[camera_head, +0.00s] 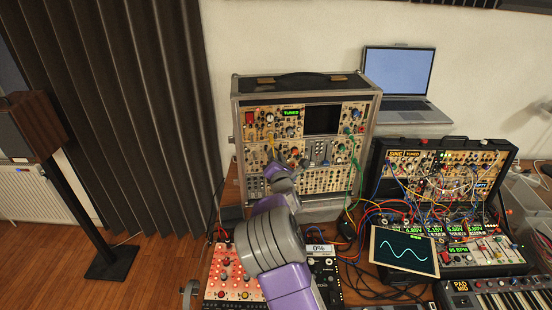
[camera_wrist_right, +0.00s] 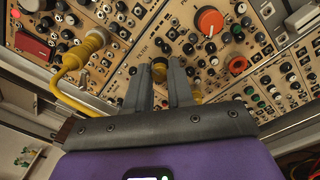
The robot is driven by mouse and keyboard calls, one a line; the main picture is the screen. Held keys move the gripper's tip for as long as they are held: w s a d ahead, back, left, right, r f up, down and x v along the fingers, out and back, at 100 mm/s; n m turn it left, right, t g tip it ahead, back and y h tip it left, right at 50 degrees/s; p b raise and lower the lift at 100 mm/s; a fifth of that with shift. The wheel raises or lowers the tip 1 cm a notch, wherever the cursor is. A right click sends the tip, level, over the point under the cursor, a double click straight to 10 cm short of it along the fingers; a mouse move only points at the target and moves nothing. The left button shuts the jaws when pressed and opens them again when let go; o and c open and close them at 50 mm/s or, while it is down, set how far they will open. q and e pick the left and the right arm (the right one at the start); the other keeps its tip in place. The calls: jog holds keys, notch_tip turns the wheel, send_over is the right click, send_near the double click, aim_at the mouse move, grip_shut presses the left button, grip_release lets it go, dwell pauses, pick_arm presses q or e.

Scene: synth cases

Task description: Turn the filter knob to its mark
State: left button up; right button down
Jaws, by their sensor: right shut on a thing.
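The upright modular synth case (camera_head: 234,140) stands at the back of the table, its beige panel full of knobs and sockets. My right gripper (camera_head: 276,163) reaches up to the left part of this panel and hides what lies behind it. In the right wrist view, the two fingers of my right gripper (camera_wrist_right: 160,80) are shut on a small dark knob with a yellowish face, the filter knob (camera_wrist_right: 159,68), beside a "FILTER" label. Its pointer and mark are too small to read. My left gripper is not in view.
A yellow cable plug (camera_wrist_right: 92,42) sits left of the fingers, its cable hanging near them. An orange knob (camera_wrist_right: 209,21) is at upper right. A second synth case (camera_head: 445,172) with many cables, a small wave screen (camera_head: 404,250) and a laptop (camera_head: 408,85) stand right.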

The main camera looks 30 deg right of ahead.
jog(key=shift+r, duration=0.1)
dwell(0.3)
jog(key=c, duration=1)
grip_release()
jog(key=shift+s, duration=0.1)
jog(key=shift+s+a, duration=0.15)
jog(key=shift+s, duration=0.1)
jog(key=shift+v, duration=3.4)
